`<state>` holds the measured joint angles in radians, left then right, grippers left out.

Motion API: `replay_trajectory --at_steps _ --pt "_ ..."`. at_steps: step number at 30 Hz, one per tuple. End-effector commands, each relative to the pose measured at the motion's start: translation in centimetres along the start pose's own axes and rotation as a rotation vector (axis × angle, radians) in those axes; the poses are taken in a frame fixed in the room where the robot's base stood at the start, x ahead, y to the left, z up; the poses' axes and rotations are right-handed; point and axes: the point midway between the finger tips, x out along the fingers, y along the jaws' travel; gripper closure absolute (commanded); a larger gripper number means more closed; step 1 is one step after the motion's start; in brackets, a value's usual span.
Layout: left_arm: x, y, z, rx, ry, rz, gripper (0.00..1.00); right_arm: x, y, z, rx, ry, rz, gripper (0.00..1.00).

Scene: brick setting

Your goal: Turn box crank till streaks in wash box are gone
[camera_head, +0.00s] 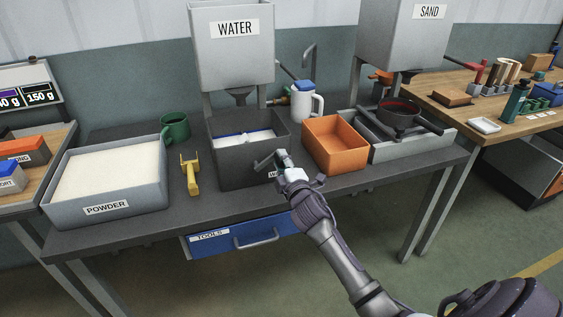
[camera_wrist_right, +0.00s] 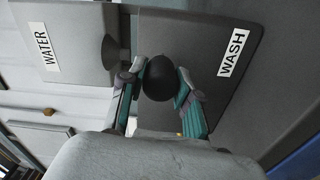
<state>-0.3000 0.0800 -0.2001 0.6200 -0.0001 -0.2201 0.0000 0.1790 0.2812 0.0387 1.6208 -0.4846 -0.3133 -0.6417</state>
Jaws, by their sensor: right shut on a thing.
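The wash box (camera_head: 228,170) is a dark grey open box on the workbench, under the water hopper. White and blue show inside it; I cannot tell streaks from this distance. Its crank (camera_head: 264,162) sticks out at the front right side. My right gripper (camera_head: 281,160) is at the crank's end. In the right wrist view the gripper (camera_wrist_right: 160,85) has its fingers on both sides of a round black knob (camera_wrist_right: 159,78), shut on it, in front of the box face with the WASH label (camera_wrist_right: 232,52). My left gripper is not in view.
An orange bin (camera_head: 336,158) stands right of the wash box, beside a grey tray with a dark pan (camera_head: 398,118). A yellow tool (camera_head: 190,175), a green mug (camera_head: 174,127) and a powder box (camera_head: 106,209) are to the left. A blue drawer (camera_head: 215,246) sits below.

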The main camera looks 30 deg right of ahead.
Motion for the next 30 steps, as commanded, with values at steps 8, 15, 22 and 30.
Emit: replay_trajectory --at_steps 8,15,22,30 --pt "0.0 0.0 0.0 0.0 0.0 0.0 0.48 0.0 -0.1 0.1 -0.002 -0.001 -0.001 0.42" --pt "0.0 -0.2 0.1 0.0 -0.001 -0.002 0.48 -0.2 -0.1 0.0 -0.002 -0.001 -0.001 0.42" --pt "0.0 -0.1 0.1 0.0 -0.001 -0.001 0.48 -3.4 -0.2 0.0 -0.002 0.0 -0.002 0.42" --pt "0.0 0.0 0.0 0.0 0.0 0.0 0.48 -9.1 -0.2 0.1 -0.001 -0.001 -0.004 0.42"
